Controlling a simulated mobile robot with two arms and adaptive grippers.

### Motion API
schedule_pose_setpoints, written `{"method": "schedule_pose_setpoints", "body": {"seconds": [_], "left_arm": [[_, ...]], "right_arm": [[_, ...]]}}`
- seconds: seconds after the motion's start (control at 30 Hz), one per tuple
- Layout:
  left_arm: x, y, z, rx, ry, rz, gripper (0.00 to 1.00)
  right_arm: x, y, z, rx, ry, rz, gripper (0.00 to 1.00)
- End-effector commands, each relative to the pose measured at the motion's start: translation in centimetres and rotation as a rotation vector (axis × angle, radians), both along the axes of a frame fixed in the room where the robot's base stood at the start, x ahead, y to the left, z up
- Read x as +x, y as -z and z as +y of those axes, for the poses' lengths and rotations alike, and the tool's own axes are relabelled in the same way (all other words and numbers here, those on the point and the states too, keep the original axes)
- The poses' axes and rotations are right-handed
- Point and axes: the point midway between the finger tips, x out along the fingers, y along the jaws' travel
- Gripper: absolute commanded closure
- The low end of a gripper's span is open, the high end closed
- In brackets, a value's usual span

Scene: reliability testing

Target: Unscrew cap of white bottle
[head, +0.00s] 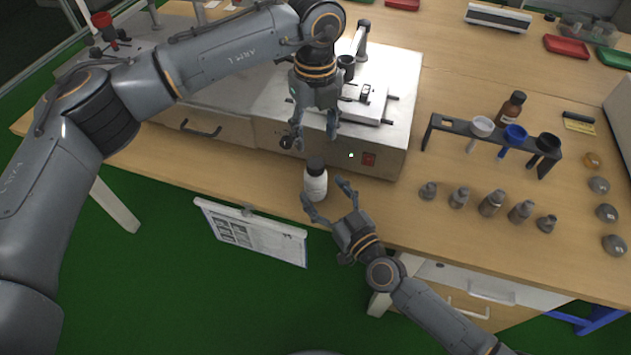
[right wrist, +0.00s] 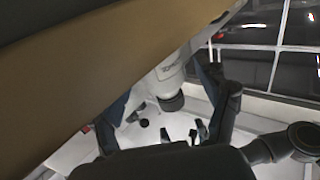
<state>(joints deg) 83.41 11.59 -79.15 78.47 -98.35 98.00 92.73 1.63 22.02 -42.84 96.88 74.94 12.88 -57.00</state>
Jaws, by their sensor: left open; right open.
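The white bottle (head: 315,186) stands upright near the table's front edge, with its black cap (head: 315,166) on top. The bottle (right wrist: 172,78) and its cap (right wrist: 170,103) also show in the right wrist view, looking upside down there. My right gripper (head: 323,191) is open at the bottle's front right. Its fingers reach along either side of the bottle; I cannot tell whether they touch it. My left gripper (head: 316,136) is open and points down above the bottle, its fingertips apart from the cap in the picture. It is empty.
A metal instrument box (head: 385,150) stands just behind the bottle. A sheet on a panel (head: 250,232) hangs at the front edge.

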Motion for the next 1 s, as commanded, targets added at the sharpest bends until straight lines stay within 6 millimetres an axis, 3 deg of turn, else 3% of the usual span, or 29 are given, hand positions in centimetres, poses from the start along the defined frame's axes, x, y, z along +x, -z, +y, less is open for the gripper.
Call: {"method": "schedule_pose_setpoints", "body": {"seconds": [0.23,0.6,0.9,1.0], "left_arm": [[0.0,0.0,0.0,-0.001,0.001,0.000,0.47],[0.0,0.0,0.0,-0.001,0.001,0.000,0.47],[0.0,0.0,0.0,-0.001,0.001,0.000,0.47],[0.0,0.0,0.0,-0.001,0.001,0.000,0.47]], "right_arm": [[2.4,-0.1,1.5,0.000,-0.001,-0.001,0.24],[2.7,0.0,1.7,0.000,-0.001,0.000,0.24],[2.7,0.0,1.7,0.000,-0.001,0.000,0.86],[2.7,0.0,1.7,0.000,-0.001,0.000,1.00]]}}
